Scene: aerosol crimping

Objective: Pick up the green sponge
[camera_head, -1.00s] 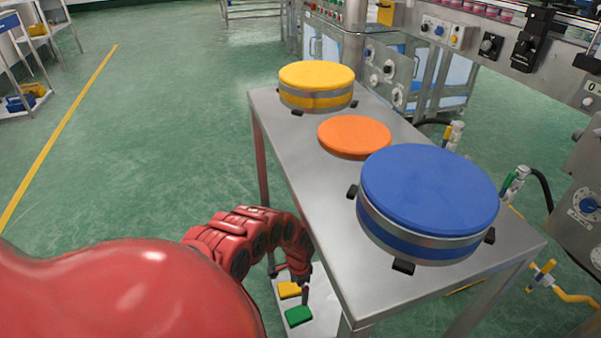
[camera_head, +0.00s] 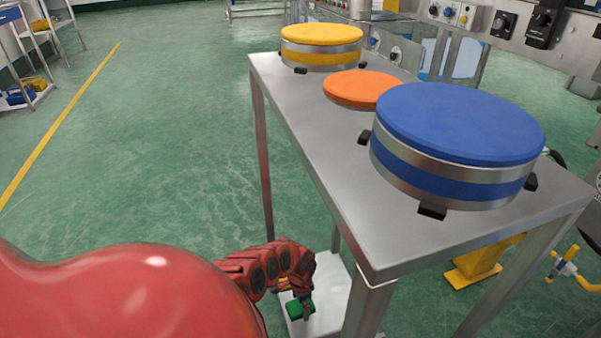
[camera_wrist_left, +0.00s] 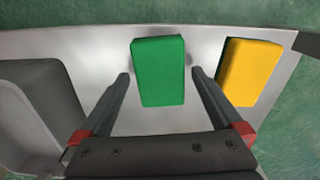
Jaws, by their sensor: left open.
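The green sponge (camera_wrist_left: 158,72) lies on a pale grey shelf (camera_wrist_left: 105,50) in the left wrist view, between the two open fingers of my left gripper (camera_wrist_left: 158,80). A gap shows on each side of it, so the fingers look apart from it. In the head view the green sponge (camera_head: 299,308) is partly covered by my left gripper (camera_head: 303,300), low beside the table leg. A yellow sponge (camera_wrist_left: 252,72) lies to the right of the green one, outside the right finger. My right gripper is not in view.
A steel table (camera_head: 330,160) stands above and beside the shelf, with its edge near my left arm. It carries a blue drum (camera_head: 455,145), an orange disc (camera_head: 362,88) and a yellow drum (camera_head: 322,47). A grey bin (camera_wrist_left: 40,105) sits left on the shelf.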

